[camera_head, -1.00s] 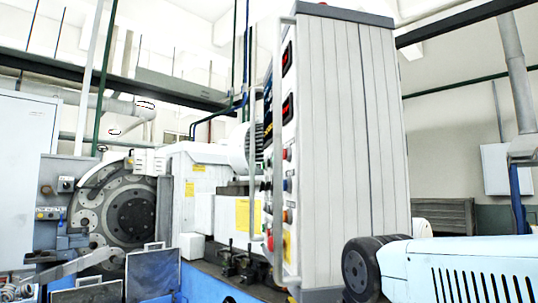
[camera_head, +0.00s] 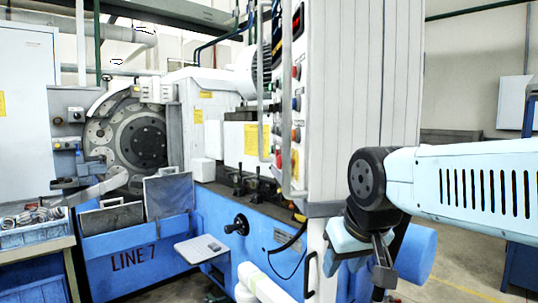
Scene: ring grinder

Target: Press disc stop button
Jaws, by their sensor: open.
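The control cabinet (camera_head: 355,100) stands right of centre, and its button panel (camera_head: 296,110) faces left, seen almost edge-on. Red buttons show on it: one high up (camera_head: 297,72) and one lower (camera_head: 279,161). Blue and orange buttons sit between them. The labels are too small to read, so I cannot tell which is the disc stop button. My gripper (camera_head: 379,272) hangs below my light blue arm at the lower right, in front of the cabinet's lower side. It is open, points down and is apart from the panel.
A vertical grey handrail (camera_head: 262,90) runs along the panel. The grinder's round disc (camera_head: 140,140) is at left above the blue base (camera_head: 130,255). A handwheel (camera_head: 240,224) and small shelf (camera_head: 201,249) stick out in front. A crate of rings (camera_head: 38,228) stands far left. Floor is open at right.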

